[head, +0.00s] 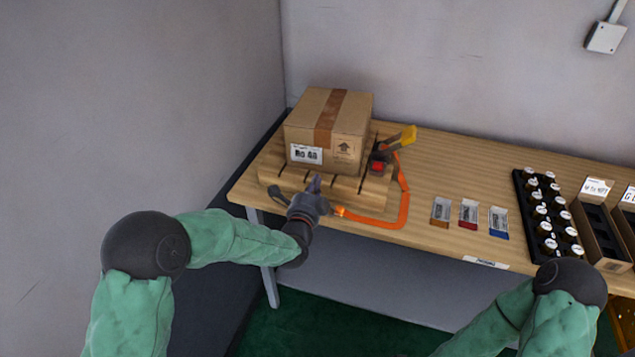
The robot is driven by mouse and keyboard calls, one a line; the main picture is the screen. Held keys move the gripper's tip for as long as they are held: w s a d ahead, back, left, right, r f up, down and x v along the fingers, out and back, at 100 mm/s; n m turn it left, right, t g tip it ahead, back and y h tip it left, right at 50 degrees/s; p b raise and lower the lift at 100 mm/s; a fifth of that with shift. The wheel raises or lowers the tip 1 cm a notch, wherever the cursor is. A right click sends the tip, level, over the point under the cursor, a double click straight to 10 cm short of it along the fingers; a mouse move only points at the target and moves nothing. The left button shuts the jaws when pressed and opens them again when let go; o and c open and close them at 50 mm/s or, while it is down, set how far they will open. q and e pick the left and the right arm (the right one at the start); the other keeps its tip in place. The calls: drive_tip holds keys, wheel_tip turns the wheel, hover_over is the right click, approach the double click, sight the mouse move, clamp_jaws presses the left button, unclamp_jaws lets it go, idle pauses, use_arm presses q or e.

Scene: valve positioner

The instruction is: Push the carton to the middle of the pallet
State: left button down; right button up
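The brown cardboard carton (306,137) stands upright on the wooden slatted pallet (345,187), with brown tape and white labels. It sits toward the back of the pallet; bare slats show along the front and a little at the left and right. My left gripper (315,184) is at the pallet's front edge, just in front of the carton and below its front face. Its fingers are small and dark here, so I cannot tell whether they are open, or whether they touch the pallet. My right gripper is out of view; only my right arm shows at the lower right.
An orange strap (404,200) loops on the table around the pallet's right and front. A red, black and yellow device (381,158) sits at the pallet's right. Several small packets (468,213), a black rack (532,215) and cardboard bins (590,225) stand farther right. Walls close in behind and left.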

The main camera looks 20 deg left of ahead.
use_arm(q)
drive_tip(key=s+p, duration=0.2)
drive_tip(key=s, duration=0.6)
drive_tip(key=s+d+f+n+g+h, duration=0.1)
drive_tip(key=s+f+n+g, duration=0.15)
drive_tip(key=f, duration=0.45)
drive_tip(key=s+d+f+n+g+h, duration=0.1)
drive_tip(key=s+d+f+n+g, duration=0.2)
drive_tip(key=f, duration=0.4)
drive_tip(key=s+f+n+g, duration=0.1)
drive_tip(key=f+n+g, duration=0.25)
drive_tip(key=f, duration=0.35)
drive_tip(key=s+d+f+n+g+h, duration=0.1)
drive_tip(key=s+d+f+n+g, duration=0.1)
drive_tip(key=s+f+n+g, duration=0.2)
drive_tip(key=s+d+f+n+g+h, duration=0.1)
drive_tip(key=s+d+f+n+g, duration=0.2)
drive_tip(key=s+f+n, duration=0.4)
drive_tip(key=s+f+g, duration=0.1)
drive_tip(key=s+f, duration=0.2)
drive_tip(key=s, duration=0.5)
drive_tip(key=shift+f+g+h+p, duration=0.3)
drive_tip(key=shift+f, duration=0.05)
